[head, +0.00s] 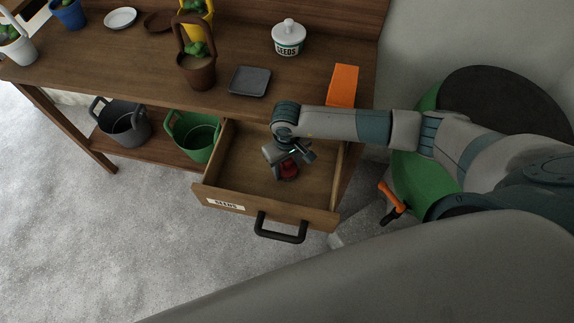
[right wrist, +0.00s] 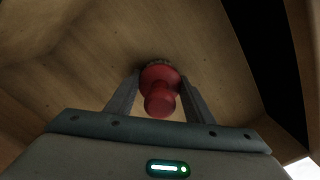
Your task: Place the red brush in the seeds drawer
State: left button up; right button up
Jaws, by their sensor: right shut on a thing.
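The seeds drawer (head: 230,181) is pulled open under the wooden bench, with a label on its front and a dark handle (head: 281,232). My right gripper (head: 287,165) reaches down inside the drawer. It is shut on the red brush (head: 288,172), which is partly hidden by the gripper in the head view. In the right wrist view the red brush (right wrist: 160,88) stands between the two fingers, its bristle end against or very near the drawer's wooden bottom (right wrist: 90,60); I cannot tell if it touches. My left gripper is not in view.
The bench top (head: 130,60) holds a white seeds jar (head: 289,38), a grey tray (head: 249,81), an orange block (head: 343,85) and several potted plants. Grey (head: 121,124) and green (head: 194,139) buckets sit on the lower shelf. A round green object (head: 410,180) stands right of the drawer.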

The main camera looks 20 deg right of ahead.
jog(key=shift+f, duration=0.15)
jog(key=o, duration=1.1)
jog(key=shift+o, duration=0.2)
jog(key=shift+r, duration=0.25)
jog(key=shift+r+b, duration=0.25)
jog(key=shift+b, duration=0.05)
notch_tip(320, 180, up, 10)
jog(key=b, duration=0.3)
jog(key=shift+r+b, duration=0.2)
jog(key=shift+b, duration=0.2)
jog(key=shift+r, duration=0.45)
